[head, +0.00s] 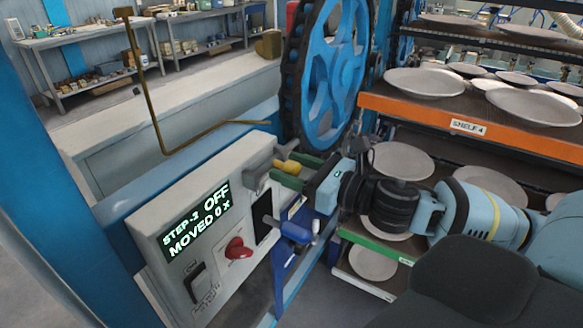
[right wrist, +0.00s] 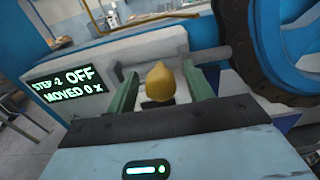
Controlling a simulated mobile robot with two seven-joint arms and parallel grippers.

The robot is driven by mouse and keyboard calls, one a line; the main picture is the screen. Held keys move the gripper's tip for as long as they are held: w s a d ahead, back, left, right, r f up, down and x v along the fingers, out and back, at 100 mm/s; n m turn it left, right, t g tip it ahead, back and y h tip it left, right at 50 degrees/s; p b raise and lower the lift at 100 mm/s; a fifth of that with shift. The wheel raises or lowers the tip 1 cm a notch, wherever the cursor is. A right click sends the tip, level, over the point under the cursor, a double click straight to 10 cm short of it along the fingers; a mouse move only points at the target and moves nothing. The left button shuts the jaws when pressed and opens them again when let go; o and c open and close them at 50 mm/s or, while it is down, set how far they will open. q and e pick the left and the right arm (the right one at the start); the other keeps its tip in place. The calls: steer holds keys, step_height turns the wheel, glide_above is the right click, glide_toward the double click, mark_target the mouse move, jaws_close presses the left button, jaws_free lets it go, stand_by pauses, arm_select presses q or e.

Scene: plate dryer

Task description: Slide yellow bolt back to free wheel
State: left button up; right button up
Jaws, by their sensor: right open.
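The yellow bolt knob (head: 287,166) sits on the upper right end of the grey control box. It also shows in the right wrist view (right wrist: 160,82). A grey bar (right wrist: 212,54) beside it reaches toward the wheel. The large blue wheel (head: 296,80) with a dark toothed rim stands behind; its edge shows in the right wrist view (right wrist: 258,62). My right gripper (head: 283,176) is open, its green fingers on either side of the knob with a visible gap at each in the right wrist view. Whether the bar's tip enters the wheel is unclear. My left gripper is not in view.
The control box (head: 150,222) has a display reading "STEP.2 OFF, MOVED 0 x", a red knob (head: 237,248) and a black switch (head: 196,283). A blue handled fixture (head: 292,232) is below my gripper. Plate racks (head: 470,124) stand right. A bent brass rod (head: 150,100) rises left.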

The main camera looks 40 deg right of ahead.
steer(key=shift+w+a, duration=0.1)
steer(key=shift+w, duration=0.05)
jaws_close()
stand_by(0.4)
